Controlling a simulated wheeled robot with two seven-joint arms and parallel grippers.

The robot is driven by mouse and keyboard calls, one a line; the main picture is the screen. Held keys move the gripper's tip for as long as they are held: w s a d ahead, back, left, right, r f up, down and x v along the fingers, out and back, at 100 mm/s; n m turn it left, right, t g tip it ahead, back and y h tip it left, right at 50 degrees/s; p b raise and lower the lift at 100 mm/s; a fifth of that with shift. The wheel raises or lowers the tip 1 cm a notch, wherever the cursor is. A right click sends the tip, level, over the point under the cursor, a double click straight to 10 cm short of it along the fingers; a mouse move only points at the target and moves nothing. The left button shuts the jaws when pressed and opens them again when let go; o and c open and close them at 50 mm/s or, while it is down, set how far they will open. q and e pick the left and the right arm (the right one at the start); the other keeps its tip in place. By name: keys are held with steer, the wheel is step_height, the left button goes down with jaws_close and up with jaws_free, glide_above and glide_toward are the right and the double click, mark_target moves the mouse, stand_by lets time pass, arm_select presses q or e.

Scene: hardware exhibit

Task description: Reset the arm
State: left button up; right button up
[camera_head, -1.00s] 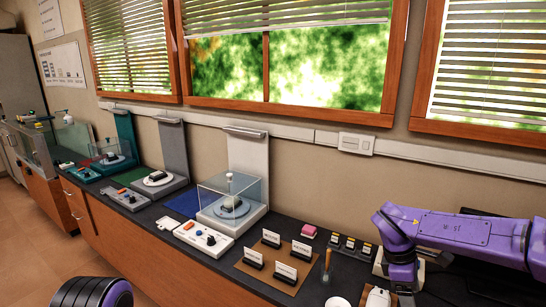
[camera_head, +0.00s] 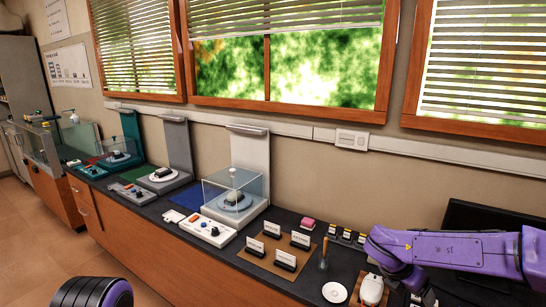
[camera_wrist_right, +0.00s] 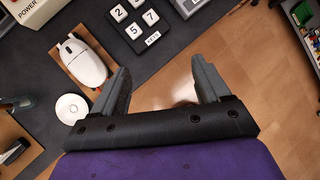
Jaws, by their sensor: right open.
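My right arm (camera_head: 450,248) is purple and reaches in from the right over the counter in the head view. In the right wrist view my right gripper (camera_wrist_right: 160,88) is open with nothing between its two grey fingers. It hangs over the counter's front edge, with wooden floor below. In the head view its fingers are hard to make out. My left gripper is not in view; only a dark and purple part of my left arm (camera_head: 92,292) shows at the bottom left.
A white mouse (camera_wrist_right: 84,62) on a brown pad and a white disc (camera_wrist_right: 71,108) lie left of the right gripper. A number-key pad (camera_wrist_right: 138,22) is beyond it. Glass-covered exhibits (camera_head: 233,195), label stands (camera_head: 272,229) and a control box (camera_head: 207,229) line the counter. Floor at left is clear.

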steer(key=s+a+f+n+t+b, duration=0.2)
steer(key=s+f+n, duration=0.1)
steer(key=f+n, duration=0.6)
steer(key=s+a+f+n+t+y+b, duration=0.15)
steer(key=s+f+n, duration=0.25)
steer(key=f+n, duration=0.5)
steer(key=s+a+f+n+t+b, duration=0.1)
steer(key=s+a+f+n+t, duration=0.15)
steer(key=f+n, duration=0.65)
steer(key=s+f+n+g+b, duration=0.1)
steer(key=s+f+n, duration=0.2)
steer(key=s, duration=0.4)
steer(key=s+d+f+n+g+y+b, duration=0.1)
steer(key=s+f+n+b, duration=0.1)
steer(key=s+n, duration=0.4)
steer(key=s+d+f+n+g+y+b, duration=0.1)
steer(key=s+f+n, duration=0.3)
steer(key=s, duration=0.6)
steer(key=shift+s+f+n+g+b, duration=0.15)
steer(key=shift+f+n+g+b, duration=0.25)
steer(key=shift+n+b, duration=0.15)
